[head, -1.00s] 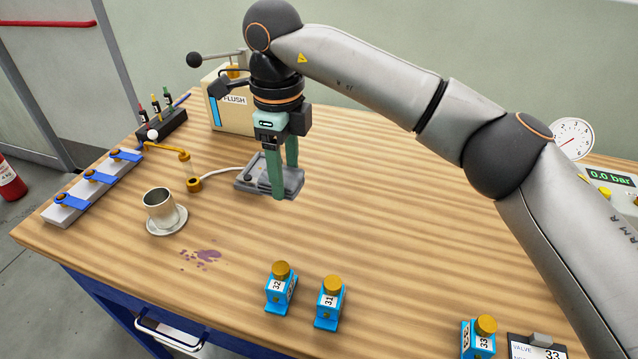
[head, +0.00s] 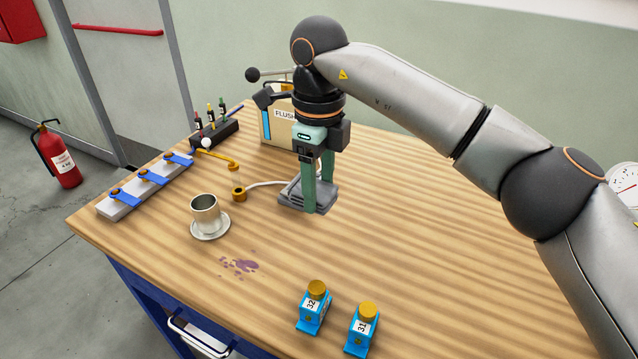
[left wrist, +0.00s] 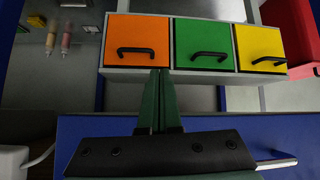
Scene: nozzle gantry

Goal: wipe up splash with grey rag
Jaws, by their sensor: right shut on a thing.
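The purple splash (head: 241,264) lies on the wooden table, in front of the cup and saucer in the head view. The grey rag (head: 322,203) is a grey piece at the right gripper's fingertips, over a flat grey tray (head: 290,203); rag and tray are hard to tell apart. My right gripper (head: 318,200) points down and is shut on the rag, behind and right of the splash. My left gripper (left wrist: 160,85) shows only in the left wrist view, its green fingers together and empty, away from the splash and rag.
A metal cup (head: 205,213) on a saucer (head: 210,230) stands close behind the splash. Blue blocks 32 (head: 314,309) and 31 (head: 362,330) stand at the front. A FLUSH box (head: 278,125) is behind the gripper. The table's middle right is clear.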

